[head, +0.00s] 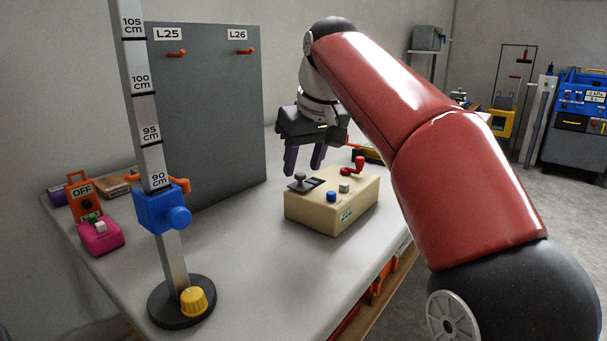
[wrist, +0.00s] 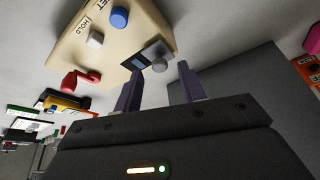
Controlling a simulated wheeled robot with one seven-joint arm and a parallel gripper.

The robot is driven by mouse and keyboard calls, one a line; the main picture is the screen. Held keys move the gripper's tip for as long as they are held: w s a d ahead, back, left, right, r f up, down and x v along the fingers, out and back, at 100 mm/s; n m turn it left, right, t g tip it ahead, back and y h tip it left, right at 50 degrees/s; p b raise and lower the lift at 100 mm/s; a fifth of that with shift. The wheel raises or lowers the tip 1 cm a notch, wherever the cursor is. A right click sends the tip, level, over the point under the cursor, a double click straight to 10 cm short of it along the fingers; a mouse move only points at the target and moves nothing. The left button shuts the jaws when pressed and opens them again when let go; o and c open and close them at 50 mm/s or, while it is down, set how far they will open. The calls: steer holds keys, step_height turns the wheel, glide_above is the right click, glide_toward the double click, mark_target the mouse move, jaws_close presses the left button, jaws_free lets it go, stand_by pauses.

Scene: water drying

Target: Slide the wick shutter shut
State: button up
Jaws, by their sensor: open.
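A cream box (head: 331,205) stands on the grey table, with a blue button (head: 331,196), a white button (head: 344,187) and a red lever (head: 357,166) on top. A grey knob (head: 299,177) stands at a dark plate on the box's left end; it also shows in the wrist view (wrist: 157,52). This knob looks like the wick shutter's handle, but no label I can read says so. My gripper (head: 304,166) is open and empty, its fingers pointing down above the knob end of the box. In the wrist view the knob lies just beyond the fingertips (wrist: 160,69), roughly between them.
A grey panel (head: 205,110) with orange hooks stands behind, left of my gripper. A measuring post (head: 151,130) with a blue clamp (head: 160,210) stands at the front left. A pink box (head: 99,233) and an orange OFF tag (head: 83,196) are further left. The table middle is clear.

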steer(key=shift+x, duration=1.05)
steer(key=shift+c, duration=0.4)
jaws_close()
